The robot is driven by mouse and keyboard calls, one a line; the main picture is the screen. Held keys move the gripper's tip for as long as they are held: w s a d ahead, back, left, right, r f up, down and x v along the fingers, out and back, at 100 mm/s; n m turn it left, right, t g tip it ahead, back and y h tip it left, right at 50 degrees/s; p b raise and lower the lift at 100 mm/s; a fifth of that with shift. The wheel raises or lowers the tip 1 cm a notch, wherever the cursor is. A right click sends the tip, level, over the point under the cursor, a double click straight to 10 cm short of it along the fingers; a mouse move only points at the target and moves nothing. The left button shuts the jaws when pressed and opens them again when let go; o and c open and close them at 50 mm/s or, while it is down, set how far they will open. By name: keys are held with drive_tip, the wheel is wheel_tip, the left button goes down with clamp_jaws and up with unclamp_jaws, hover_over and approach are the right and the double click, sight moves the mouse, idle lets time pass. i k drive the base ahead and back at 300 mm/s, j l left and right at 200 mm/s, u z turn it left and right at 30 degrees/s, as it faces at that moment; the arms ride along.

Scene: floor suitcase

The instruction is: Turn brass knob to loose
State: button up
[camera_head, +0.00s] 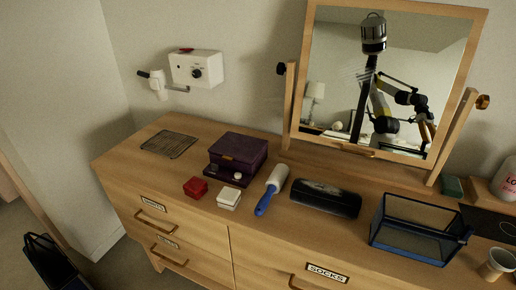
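The brass knob (483,101) is at the right side of the tilting mirror (395,65), on the outer face of the right wooden post (452,137). A second, dark knob (281,68) is on the left post. The knob's setting, tight or loose, cannot be read from here. The mirror is framed in wood, stands on the dresser and leans somewhat. My gripper is not directly in view; my body and arm show only as a reflection in the glass, too small to tell the finger state.
On the wooden dresser (140,185) are a purple box (238,152), red and white small boxes, a blue-handled roller (272,188), a black case (325,198), a glass tank (412,228) and a cup (497,263). The tank stands below the right post. A white wall unit (195,69) hangs left.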

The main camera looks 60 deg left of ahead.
sight(482, 102)
drive_tip(key=u, duration=1.65)
drive_tip(key=k+l, duration=0.1)
drive_tip(key=l, duration=0.9)
drive_tip(key=k+l+u, duration=0.1)
drive_tip(key=l, duration=0.4)
drive_tip(key=k+l, duration=0.15)
drive_tip(key=l, duration=0.3)
